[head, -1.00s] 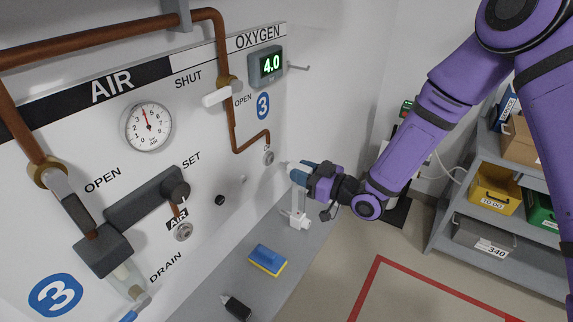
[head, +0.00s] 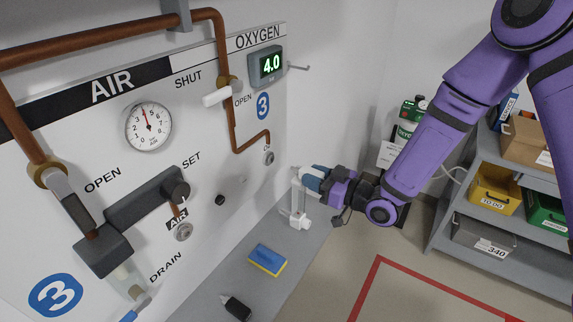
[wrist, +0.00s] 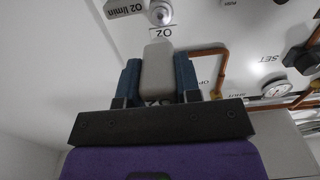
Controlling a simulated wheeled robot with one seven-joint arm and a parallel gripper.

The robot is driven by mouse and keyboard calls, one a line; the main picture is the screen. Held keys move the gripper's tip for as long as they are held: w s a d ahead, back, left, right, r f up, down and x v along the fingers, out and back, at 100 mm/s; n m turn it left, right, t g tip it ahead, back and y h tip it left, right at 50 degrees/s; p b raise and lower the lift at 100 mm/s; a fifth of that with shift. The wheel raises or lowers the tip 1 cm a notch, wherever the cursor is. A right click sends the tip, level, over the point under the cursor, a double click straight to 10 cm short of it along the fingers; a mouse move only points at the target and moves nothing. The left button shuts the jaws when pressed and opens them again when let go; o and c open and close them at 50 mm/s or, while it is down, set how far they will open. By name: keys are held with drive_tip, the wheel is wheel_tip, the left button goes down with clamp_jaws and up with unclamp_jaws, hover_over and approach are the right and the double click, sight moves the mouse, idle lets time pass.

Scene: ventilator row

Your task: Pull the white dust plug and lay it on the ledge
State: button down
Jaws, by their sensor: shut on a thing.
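My gripper (head: 311,178) is shut on the white dust plug (wrist: 157,70), a pale block between the blue fingertips in the wrist view. In the head view the plug's light end (head: 296,172) shows just left of the fingers, off the wall panel. The round O2 outlet (wrist: 160,13) is ahead of the plug in the wrist view, with a gap between them. The outlet also shows in the head view (head: 268,158). The grey ledge (head: 248,298) runs along the foot of the panel, below and left of my gripper.
A white upright fitting (head: 300,218) stands on the ledge just under my gripper. A blue and yellow sponge (head: 268,260) and a black object (head: 236,308) lie farther along it. The ledge is bare between fitting and sponge. A shelf unit (head: 475,195) stands right.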

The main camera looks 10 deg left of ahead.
drive_tip(key=shift+v, duration=1.15)
